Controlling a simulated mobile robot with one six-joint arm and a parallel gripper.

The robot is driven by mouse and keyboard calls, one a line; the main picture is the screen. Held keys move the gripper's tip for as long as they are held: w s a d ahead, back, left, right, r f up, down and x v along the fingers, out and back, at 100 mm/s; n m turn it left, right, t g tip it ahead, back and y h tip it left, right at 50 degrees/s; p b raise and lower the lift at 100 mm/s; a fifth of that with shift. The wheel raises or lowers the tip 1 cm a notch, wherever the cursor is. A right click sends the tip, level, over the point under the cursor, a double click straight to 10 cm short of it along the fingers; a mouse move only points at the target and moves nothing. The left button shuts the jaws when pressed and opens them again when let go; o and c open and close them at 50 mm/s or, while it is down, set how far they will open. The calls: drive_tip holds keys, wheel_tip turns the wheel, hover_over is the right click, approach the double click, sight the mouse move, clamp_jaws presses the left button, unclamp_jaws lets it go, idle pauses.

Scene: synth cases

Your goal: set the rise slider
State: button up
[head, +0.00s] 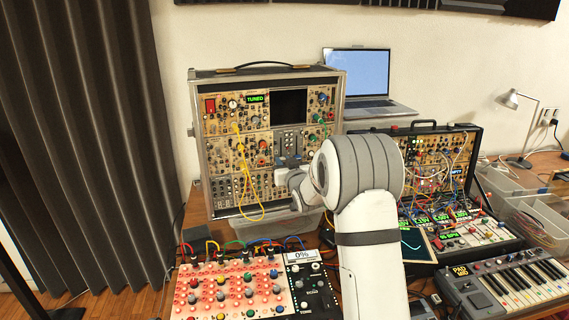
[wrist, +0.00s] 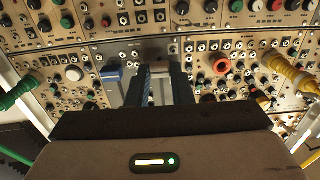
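The tall modular synth case (head: 196,135) stands upright with its panels facing me. My gripper (head: 284,168) is at its lower middle, in front of a grey slider module (head: 290,142). In the wrist view my two dark fingers (wrist: 162,85) are parallel and apart, pointing at this grey panel (wrist: 130,60). A pale patch shows between them; I cannot tell whether it is a slider cap or bare panel. A blue cap (wrist: 112,74) sits just left of the fingers, clear of them. The labels are unreadable, so I cannot tell which slider is rise.
A yellow cable (head: 247,180) hangs left of my gripper. In the wrist view, a green plug (wrist: 18,92) is at left and a yellow plug (wrist: 290,75) at right. A red knob (wrist: 221,64) is right of the fingers. A controller display (head: 301,255) reads 0%.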

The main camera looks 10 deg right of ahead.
sight(281, 138)
clamp_jaws()
drive_tip(key=shift+r, duration=0.1)
wheel_tip(281, 138, up, 7)
drive_tip(key=shift+f+b, duration=0.1)
drive_tip(key=shift+b, duration=0.2)
drive_tip(key=o, duration=0.5)
unclamp_jaws()
